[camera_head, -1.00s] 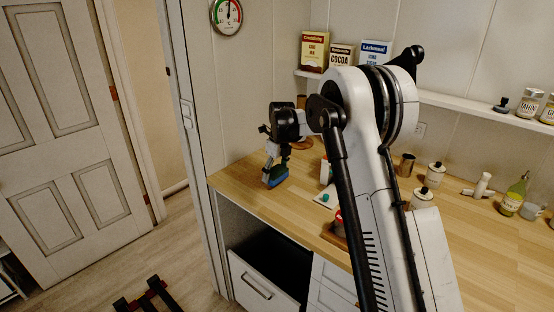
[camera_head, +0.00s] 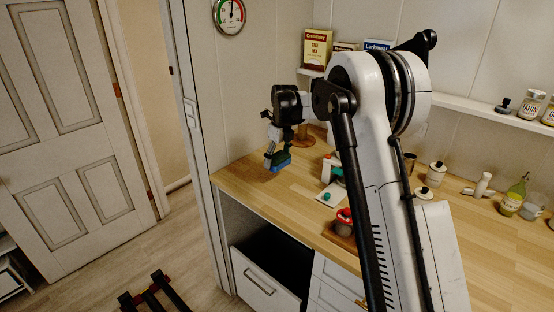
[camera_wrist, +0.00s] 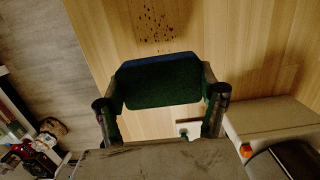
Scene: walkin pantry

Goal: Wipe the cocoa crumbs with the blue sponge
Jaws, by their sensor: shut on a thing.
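The blue sponge (camera_head: 279,163) has a dark green side and is held between the fingers of my gripper (camera_head: 275,150), at the left end of the wooden counter. In the wrist view the sponge (camera_wrist: 160,84) spans the gap between both fingertips. The cocoa crumbs (camera_wrist: 155,27) are a scatter of dark specks on the wood, just beyond the sponge's blue edge in the wrist view. I cannot make the crumbs out in the head view. Whether the sponge touches the counter is hard to tell.
The wooden counter (camera_head: 240,178) ends at a front edge above an open drawer (camera_head: 262,288). A white card with a green item (camera_head: 326,196) and a red-topped container (camera_head: 344,222) stand right of the sponge. Several jars and bottles are farther right. A shelf with boxes (camera_head: 317,48) is behind.

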